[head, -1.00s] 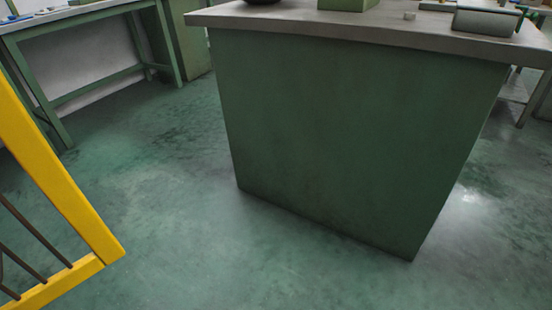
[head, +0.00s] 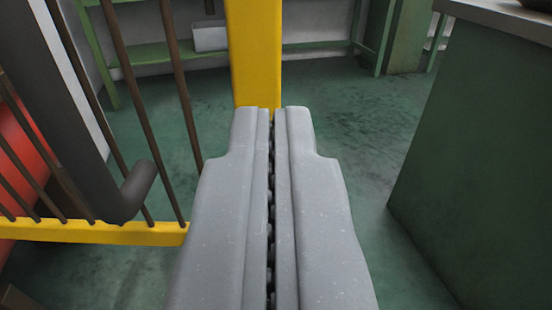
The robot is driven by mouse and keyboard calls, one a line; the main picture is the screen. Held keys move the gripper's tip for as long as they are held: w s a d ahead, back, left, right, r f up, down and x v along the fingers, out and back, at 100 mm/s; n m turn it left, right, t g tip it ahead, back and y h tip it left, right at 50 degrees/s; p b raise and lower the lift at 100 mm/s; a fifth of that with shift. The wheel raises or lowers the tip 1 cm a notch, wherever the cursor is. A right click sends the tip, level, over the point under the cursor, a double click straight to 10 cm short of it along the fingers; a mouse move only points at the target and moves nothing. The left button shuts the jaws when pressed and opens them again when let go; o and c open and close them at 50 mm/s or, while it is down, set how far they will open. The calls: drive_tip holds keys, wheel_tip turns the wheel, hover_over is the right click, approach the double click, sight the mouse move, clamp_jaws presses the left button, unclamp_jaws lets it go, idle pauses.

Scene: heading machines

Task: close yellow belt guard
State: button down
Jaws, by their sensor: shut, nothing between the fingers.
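The yellow belt guard (head: 253,50) shows as an upright yellow post at the top middle, with a yellow bottom rail (head: 95,232) running to the left and several thin dark bars between. My gripper (head: 271,112) is in the lower middle, shut and empty, pointing forward. Its fingertips overlap the lower part of the post in the picture. I cannot tell whether they touch it. The gripper hides the lower end of the post.
A dark bent handle or pipe (head: 130,195) stands at the left in front of the bars, with a red rounded part (head: 25,150) behind them. A green cabinet (head: 480,150) stands at the right. Green floor (head: 350,130) lies open between guard and cabinet.

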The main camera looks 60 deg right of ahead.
sight(271, 81)
drive_tip(key=shift+x, duration=1.8)
